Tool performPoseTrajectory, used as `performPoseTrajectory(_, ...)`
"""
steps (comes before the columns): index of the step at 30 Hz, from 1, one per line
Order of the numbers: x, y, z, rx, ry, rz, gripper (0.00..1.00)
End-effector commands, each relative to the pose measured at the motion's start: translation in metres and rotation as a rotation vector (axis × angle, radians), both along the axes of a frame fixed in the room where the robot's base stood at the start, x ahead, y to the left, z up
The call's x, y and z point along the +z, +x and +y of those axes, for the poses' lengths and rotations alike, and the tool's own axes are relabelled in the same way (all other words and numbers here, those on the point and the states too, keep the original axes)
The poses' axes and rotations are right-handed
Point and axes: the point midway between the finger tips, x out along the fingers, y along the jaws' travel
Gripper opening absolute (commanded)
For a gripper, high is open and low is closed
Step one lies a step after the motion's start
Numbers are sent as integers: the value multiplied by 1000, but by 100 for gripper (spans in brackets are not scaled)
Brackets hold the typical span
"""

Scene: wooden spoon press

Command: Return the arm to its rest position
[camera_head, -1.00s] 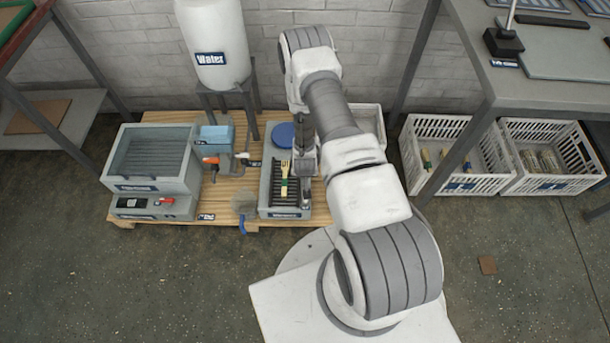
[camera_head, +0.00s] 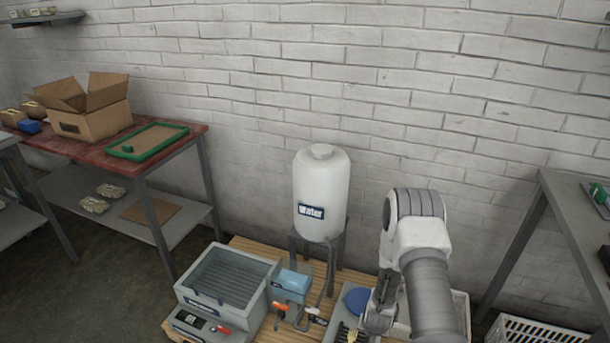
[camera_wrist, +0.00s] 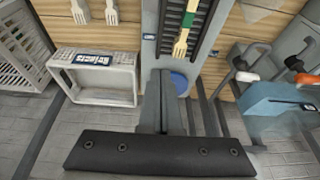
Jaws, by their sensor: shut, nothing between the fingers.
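My arm (camera_head: 425,270) rises at the lower right of the head view, bent over at the elbow. My gripper (camera_wrist: 165,85) is shut and empty, pointing down over the work board. In the head view it is partly cut off by the bottom edge. In the wrist view a wooden fork with a green band (camera_wrist: 183,38) lies on a dark slatted rack (camera_wrist: 173,14), just beyond the fingers. A blue round disc (camera_wrist: 180,82) shows beside the fingers, and also in the head view (camera_head: 359,300).
A white water tank (camera_head: 322,190) on a stand is left of my arm. A grey press box (camera_head: 228,285) and a blue block (camera_head: 292,281) stand nearby. A white labelled bin (camera_wrist: 100,78) is left of the fingers. A shelf (camera_head: 570,215) stands right; a brick wall is behind.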

Motion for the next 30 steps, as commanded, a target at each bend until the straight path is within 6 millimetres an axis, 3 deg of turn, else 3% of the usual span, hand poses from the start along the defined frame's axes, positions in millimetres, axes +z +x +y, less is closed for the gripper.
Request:
performPoseTrajectory(1, 27, 14, 2, 12, 4, -16, 0)
performPoseTrajectory(6, 101, 36, 10, 50, 19, -32, 0)
performPoseTrajectory(14, 212, 45, 25, 110, 33, -53, 0)
performPoseTrajectory(22, 319, 25, 39, 170, 36, -75, 0)
performPoseTrajectory(30, 409, -21, 52, 230, 26, -95, 0)
